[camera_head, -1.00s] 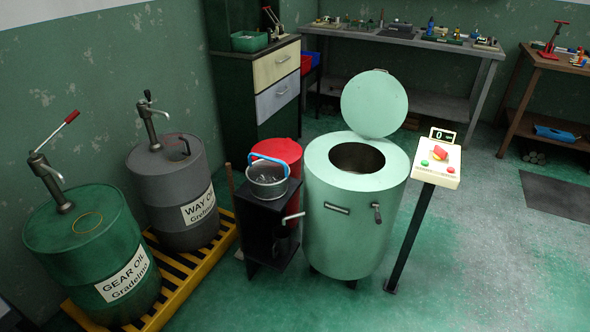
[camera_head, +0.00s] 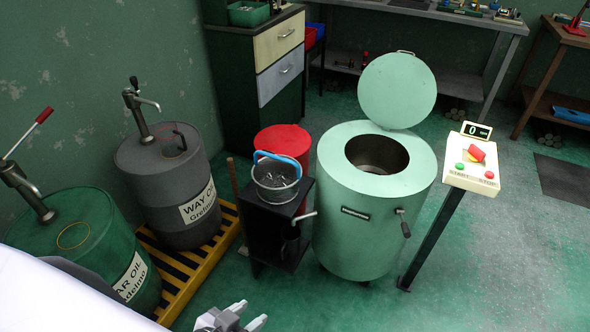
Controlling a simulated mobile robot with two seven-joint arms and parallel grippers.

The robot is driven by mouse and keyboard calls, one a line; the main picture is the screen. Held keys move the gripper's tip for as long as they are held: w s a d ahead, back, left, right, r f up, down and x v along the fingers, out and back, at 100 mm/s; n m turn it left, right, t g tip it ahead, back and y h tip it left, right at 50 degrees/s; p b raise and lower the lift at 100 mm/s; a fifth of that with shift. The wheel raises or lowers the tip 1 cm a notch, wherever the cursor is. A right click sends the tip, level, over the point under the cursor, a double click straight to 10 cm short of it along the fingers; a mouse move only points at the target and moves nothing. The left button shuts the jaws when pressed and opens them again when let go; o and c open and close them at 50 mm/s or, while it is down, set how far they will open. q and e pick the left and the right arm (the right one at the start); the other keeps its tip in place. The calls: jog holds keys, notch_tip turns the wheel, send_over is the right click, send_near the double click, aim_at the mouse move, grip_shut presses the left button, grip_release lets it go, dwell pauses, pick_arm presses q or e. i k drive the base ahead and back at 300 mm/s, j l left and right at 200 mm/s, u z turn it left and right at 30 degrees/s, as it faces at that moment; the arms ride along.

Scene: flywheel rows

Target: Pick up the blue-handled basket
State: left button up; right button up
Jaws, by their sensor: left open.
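The basket (camera_head: 275,190) is a grey mesh pail with a raised blue handle (camera_head: 277,156). It stands upright on a small black stand (camera_head: 262,217) and holds small grey metal pieces. My left gripper (camera_head: 252,323) is at the bottom edge, in front of and below the basket, well apart from it. Its two grey fingers are spread with nothing between them. My left arm (camera_head: 60,297) comes in from the lower left. My right gripper is out of view.
A pale green drum machine (camera_head: 351,238) with its lid (camera_head: 397,89) up stands right of the stand, beside a control post (camera_head: 475,163). A red bin (camera_head: 283,138) is behind. Oil drums (camera_head: 165,190) stand on a yellow pallet (camera_head: 180,285) at left. Floor at lower right is clear.

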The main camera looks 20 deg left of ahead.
aim_at(277, 178)
jog(key=i+j+z, duration=0.15)
jog(key=j, duration=0.15)
jog(key=i+j+z, duration=0.3)
jog(key=j, duration=0.3)
jog(key=i+j+z, duration=0.15)
jog(key=j, duration=0.15)
